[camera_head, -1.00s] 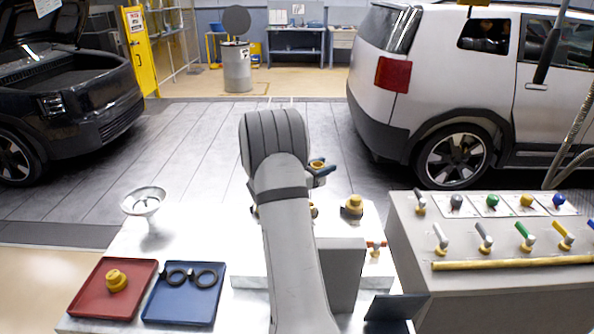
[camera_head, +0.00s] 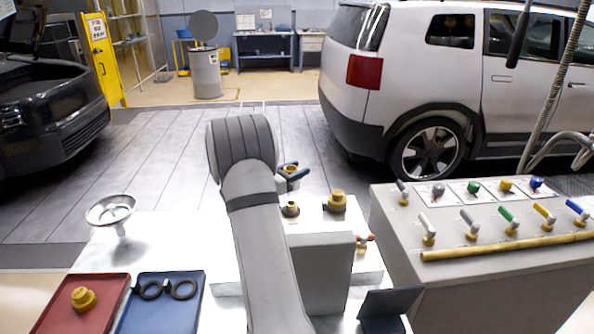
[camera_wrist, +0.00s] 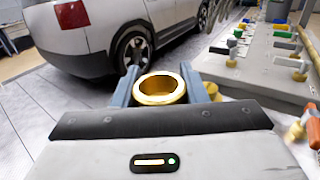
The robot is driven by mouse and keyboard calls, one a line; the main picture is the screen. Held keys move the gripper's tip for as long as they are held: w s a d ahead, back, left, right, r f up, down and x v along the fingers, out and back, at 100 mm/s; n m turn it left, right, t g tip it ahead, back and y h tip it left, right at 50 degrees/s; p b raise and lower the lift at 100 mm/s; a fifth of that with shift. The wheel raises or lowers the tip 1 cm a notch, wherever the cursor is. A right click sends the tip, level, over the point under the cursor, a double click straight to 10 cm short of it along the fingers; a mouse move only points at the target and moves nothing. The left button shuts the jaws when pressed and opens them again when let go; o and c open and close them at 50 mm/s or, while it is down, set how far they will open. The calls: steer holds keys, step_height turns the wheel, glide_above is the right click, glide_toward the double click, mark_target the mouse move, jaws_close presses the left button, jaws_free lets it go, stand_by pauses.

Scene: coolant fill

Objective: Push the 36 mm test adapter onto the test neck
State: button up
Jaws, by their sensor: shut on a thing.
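My gripper (camera_wrist: 168,80) is shut on a yellow ring-shaped adapter (camera_wrist: 160,100), with one blue-grey finger on each side. The adapter's open, hollow top faces the wrist camera. In the head view my gripper (camera_head: 291,175) with the adapter (camera_head: 289,167) shows just right of my arm's wrist. A short brass neck with a dark opening (camera_head: 291,209) stands on the bench, below the adapter in the picture and apart from it. I take it as the test neck, but cannot be sure. The wrist view does not show it.
A yellow capped fitting (camera_head: 336,203) stands right of the neck. A grey block (camera_head: 320,265) is nearer. Another yellow adapter (camera_head: 83,299) lies in the red tray (camera_head: 60,318); black rings (camera_head: 183,289) lie in the blue tray (camera_head: 160,320). A valve console (camera_head: 440,262) is at right.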

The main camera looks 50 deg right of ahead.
mark_target(296, 186)
steer(key=shift+f+b, duration=1.85)
steer(key=shift+f, duration=0.85)
steer(key=shift+b, duration=0.35)
steer(key=shift+f+b, duration=0.9)
steer(key=shift+f, duration=0.2)
steer(key=shift+r, duration=0.1)
steer(key=shift+r+p, duration=0.4)
steer(key=shift+r, duration=0.25)
steer(key=shift+b, duration=0.35)
stand_by(1.2)
steer(key=shift+f+b, duration=0.55)
steer(key=shift+f, duration=0.2)
steer(key=o, duration=1.1)
